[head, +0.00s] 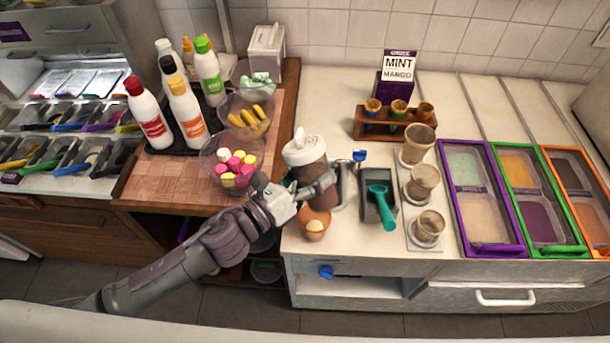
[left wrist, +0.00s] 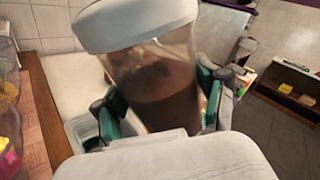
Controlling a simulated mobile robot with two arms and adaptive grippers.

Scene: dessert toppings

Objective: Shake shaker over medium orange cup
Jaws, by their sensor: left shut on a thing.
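The shaker (head: 305,160) has a clear body with brown powder inside and a white lid. My left gripper (head: 308,190) is shut around its body. In the left wrist view, the shaker (left wrist: 165,85) sits between the two fingers (left wrist: 165,108) of the gripper, slightly tilted in the picture, with its white lid at the top. The orange cup (head: 314,224) stands on the counter just below and in front of the shaker in the head view, with a pale filling inside. Whether the shaker's base is clear of the counter is hidden. My right gripper is not in view.
A dark tray with a teal scoop (head: 381,203) lies right of the shaker. Bowls of sweets (head: 232,165) and bottles (head: 186,115) stand left on a wooden board. The counter's front edge is close to the cup.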

